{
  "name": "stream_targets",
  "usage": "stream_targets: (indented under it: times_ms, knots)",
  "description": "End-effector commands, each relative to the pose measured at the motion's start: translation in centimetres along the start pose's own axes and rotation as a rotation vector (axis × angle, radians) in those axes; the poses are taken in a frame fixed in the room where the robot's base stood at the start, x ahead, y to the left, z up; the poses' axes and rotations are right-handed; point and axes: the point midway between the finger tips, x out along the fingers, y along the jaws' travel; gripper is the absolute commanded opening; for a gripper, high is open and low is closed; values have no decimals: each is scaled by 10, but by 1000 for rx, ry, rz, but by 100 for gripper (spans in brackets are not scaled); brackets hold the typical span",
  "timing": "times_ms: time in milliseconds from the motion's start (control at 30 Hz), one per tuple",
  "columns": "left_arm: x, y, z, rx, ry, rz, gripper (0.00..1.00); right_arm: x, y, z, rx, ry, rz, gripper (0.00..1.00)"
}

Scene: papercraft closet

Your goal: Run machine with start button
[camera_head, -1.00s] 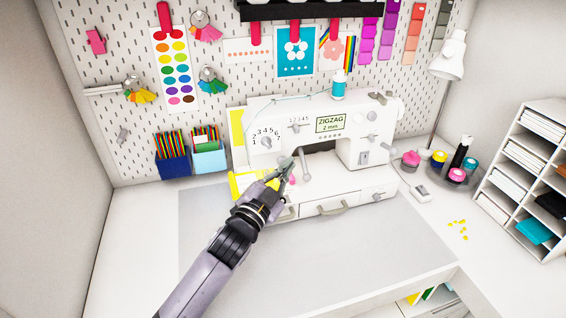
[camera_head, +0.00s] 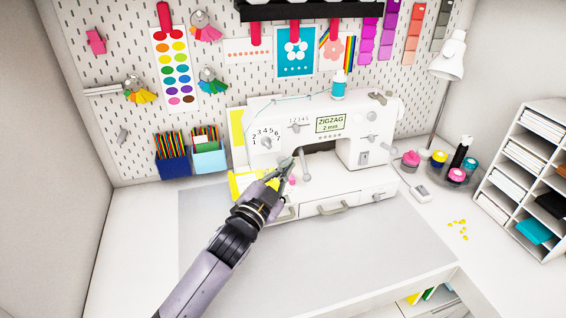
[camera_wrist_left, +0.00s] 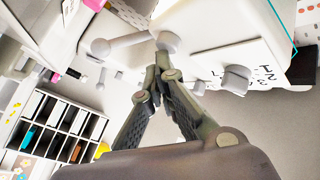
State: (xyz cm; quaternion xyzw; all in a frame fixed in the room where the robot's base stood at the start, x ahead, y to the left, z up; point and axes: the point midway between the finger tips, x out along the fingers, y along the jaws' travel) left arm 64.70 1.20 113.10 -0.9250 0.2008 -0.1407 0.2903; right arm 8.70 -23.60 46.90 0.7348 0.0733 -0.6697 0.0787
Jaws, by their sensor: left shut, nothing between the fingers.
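The white sewing machine (camera_head: 345,150) stands at the back of the desk, with a display (camera_head: 329,124) reading "ZIGZAG 2 mm". My left gripper (camera_head: 289,163) is at the front of the machine's left end, its fingers together and empty. In the left wrist view the closed fingertips (camera_wrist_left: 163,62) are just below a round grey knob or button (camera_wrist_left: 168,41) on the white machine body. I cannot tell whether they touch it or whether it is the start button. A numbered dial (camera_head: 266,143) is left of the gripper. My right gripper is not in view.
A grey lever (camera_head: 305,164) hangs just right of the left gripper. A blue thread spool (camera_head: 339,85) stands on the machine. Pencil boxes (camera_head: 209,158) are to the left, a lamp (camera_head: 449,58) and a shelf unit (camera_head: 526,170) to the right. The grey mat (camera_head: 350,255) in front is clear.

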Motion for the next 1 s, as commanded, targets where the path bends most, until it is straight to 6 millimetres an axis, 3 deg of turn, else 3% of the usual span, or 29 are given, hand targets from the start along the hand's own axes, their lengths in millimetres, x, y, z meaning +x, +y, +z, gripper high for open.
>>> stream_targets:
  times_ms: [1000]
  knots:
    - [-2,1,-1,1,0,-1,0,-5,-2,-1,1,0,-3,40]
